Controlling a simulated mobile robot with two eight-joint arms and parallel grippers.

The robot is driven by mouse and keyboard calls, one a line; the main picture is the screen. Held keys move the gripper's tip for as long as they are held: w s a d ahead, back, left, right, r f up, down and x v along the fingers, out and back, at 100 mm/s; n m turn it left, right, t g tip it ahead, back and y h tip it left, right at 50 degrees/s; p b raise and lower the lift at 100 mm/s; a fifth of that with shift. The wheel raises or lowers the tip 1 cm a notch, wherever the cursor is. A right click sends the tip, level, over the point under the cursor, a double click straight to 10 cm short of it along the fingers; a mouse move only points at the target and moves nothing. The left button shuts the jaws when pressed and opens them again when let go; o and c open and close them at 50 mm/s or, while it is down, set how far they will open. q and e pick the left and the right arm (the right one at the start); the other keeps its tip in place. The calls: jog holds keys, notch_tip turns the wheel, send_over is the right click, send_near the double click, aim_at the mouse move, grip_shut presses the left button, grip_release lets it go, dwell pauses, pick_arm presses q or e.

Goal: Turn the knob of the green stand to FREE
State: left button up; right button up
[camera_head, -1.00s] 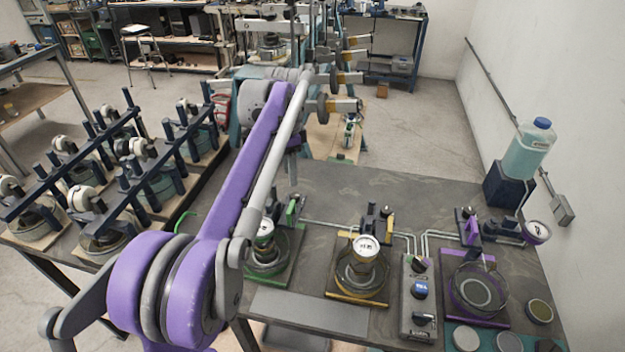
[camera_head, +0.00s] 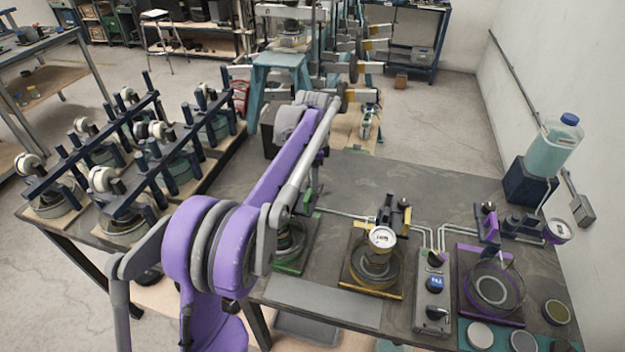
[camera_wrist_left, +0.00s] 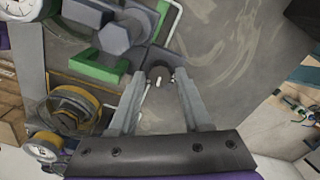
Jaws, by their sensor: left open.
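The green stand (camera_head: 292,262) is on the dark table in the head view, left of the yellow stand, and my purple left arm hides much of it. In the left wrist view its green parts (camera_wrist_left: 98,70) show at upper left, beside a grey hexagonal part (camera_wrist_left: 115,38). My left gripper (camera_wrist_left: 159,77) is open, its two fingers apart. A small dark round piece with a white mark (camera_wrist_left: 158,76) appears between the fingertips; I cannot tell whether it is the knob or whether they touch it. No FREE label is readable. My right gripper is out of view.
The yellow stand (camera_head: 372,275) with its gauge (camera_head: 382,237), a grey control box (camera_head: 433,300) and the purple stand (camera_head: 490,292) stand to the right. A bottle (camera_head: 556,145) is at the back right. The table behind the stands (camera_head: 400,180) is mostly clear.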

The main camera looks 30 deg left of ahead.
pick_arm(q)
jog(key=shift+f, duration=0.15)
grip_shut()
